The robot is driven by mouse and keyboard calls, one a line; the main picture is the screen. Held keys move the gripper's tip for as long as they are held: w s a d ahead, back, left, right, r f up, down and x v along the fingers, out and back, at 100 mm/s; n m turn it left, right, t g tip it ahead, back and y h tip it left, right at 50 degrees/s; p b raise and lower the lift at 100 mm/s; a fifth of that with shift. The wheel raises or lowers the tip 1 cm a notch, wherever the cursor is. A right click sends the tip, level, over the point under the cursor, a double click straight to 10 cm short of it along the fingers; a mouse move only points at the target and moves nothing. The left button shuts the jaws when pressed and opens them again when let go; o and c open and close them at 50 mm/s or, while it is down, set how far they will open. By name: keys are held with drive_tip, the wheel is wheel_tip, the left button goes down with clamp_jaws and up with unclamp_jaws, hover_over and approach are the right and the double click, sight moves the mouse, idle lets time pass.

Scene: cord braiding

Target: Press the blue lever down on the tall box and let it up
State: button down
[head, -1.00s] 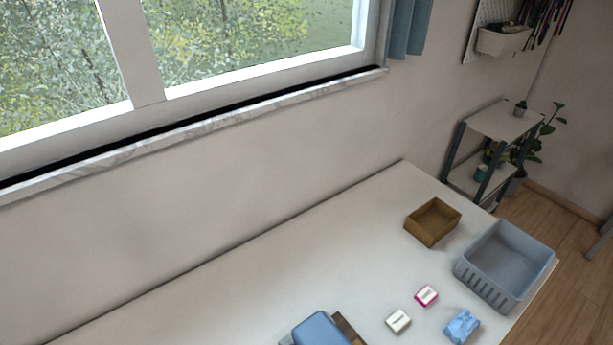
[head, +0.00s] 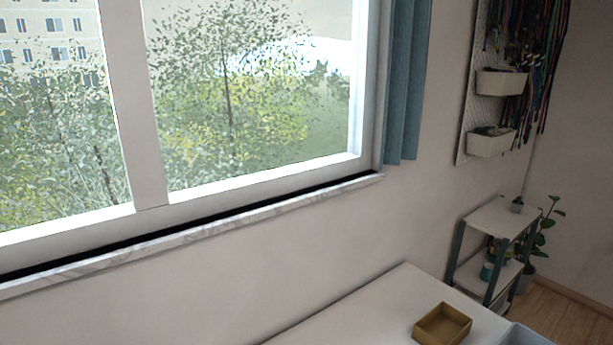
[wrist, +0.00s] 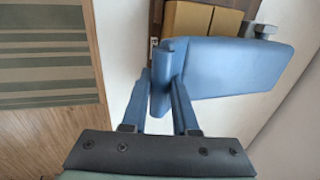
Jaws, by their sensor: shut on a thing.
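The blue lever (wrist: 238,66) shows large in the wrist view, a smooth broad blue piece stretching to the right from my gripper. My gripper (wrist: 161,82) is shut on the lever's left end, with one finger on each side of it. Behind the lever is a brown and tan body (wrist: 200,20), which may be the tall box; most of it is hidden. I cannot tell how far down the lever is. Neither the lever nor my gripper shows in the head view.
In the head view, an open brown box (head: 442,325) and the rim of a grey-blue basket (head: 522,337) sit on the white table (head: 375,310). A shelf cart (head: 490,250) stands beyond. The wrist view shows a striped green mat (wrist: 45,55) on the wood floor.

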drive_tip(key=b+x, duration=0.1)
drive_tip(key=x, duration=0.2)
drive_tip(key=shift+s+a+f+b, duration=0.1)
drive_tip(key=shift+s+a+b, duration=0.05)
drive_tip(key=shift+b, duration=0.2)
idle(0.4)
unclamp_jaws()
drive_tip(key=shift+d, duration=0.2)
idle(0.3)
